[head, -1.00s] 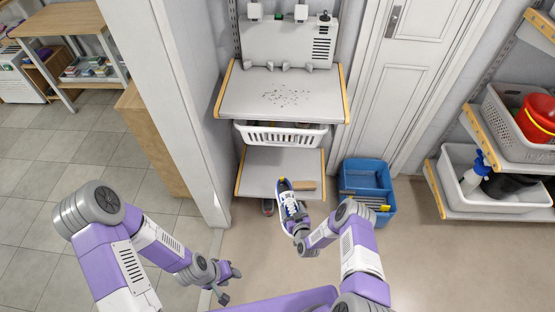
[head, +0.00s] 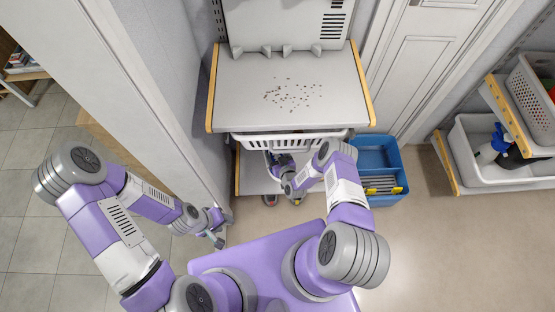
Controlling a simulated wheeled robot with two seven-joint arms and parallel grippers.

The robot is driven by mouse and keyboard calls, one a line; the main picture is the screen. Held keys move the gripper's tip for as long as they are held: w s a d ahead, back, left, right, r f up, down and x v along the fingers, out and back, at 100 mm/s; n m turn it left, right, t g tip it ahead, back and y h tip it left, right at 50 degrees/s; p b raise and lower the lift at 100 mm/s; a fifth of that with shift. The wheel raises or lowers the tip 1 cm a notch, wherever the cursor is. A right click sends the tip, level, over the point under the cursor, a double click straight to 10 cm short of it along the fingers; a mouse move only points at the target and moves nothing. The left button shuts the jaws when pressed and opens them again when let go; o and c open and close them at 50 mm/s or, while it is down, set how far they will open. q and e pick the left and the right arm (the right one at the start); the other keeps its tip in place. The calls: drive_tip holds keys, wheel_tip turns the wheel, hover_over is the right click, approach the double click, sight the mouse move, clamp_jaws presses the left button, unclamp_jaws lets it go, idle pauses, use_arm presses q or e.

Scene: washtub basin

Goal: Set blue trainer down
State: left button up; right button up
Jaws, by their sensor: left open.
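The blue trainer (head: 272,159) shows only in part, under the white basket and over the lower shelf board (head: 252,180). The basket's rim and my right arm hide much of it. My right gripper (head: 286,172) is at the trainer's near end and appears shut on it; its fingertips are small and partly covered. I cannot tell whether the trainer touches the board. My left gripper (head: 217,232) is open and empty, low beside the wall's end, left of the shelf unit.
A white slatted basket (head: 290,141) hangs close above the trainer, under a speckled upper shelf (head: 290,90). A blue crate (head: 378,160) stands right of the unit. Shoes (head: 298,201) show on the floor below the board.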

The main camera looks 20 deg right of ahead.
use_arm(q)
wheel_tip(320, 180, down, 7)
drive_tip(key=b, duration=0.6)
use_arm(e)
wheel_tip(320, 180, down, 8)
drive_tip(key=shift+f, duration=0.2)
drive_tip(key=shift+c, duration=0.6)
drive_tip(key=o, duration=1.5)
drive_tip(key=p+v, duration=0.4)
drive_tip(key=v, duration=0.6)
drive_tip(key=shift+s+r+p, duration=0.2)
drive_tip(key=shift+s+p, duration=0.15)
drive_tip(key=shift+s+r, duration=0.15)
drive_tip(key=shift+s, duration=0.45)
use_arm(q)
wheel_tip(320, 180, up, 5)
drive_tip(key=shift+r, duration=0.1)
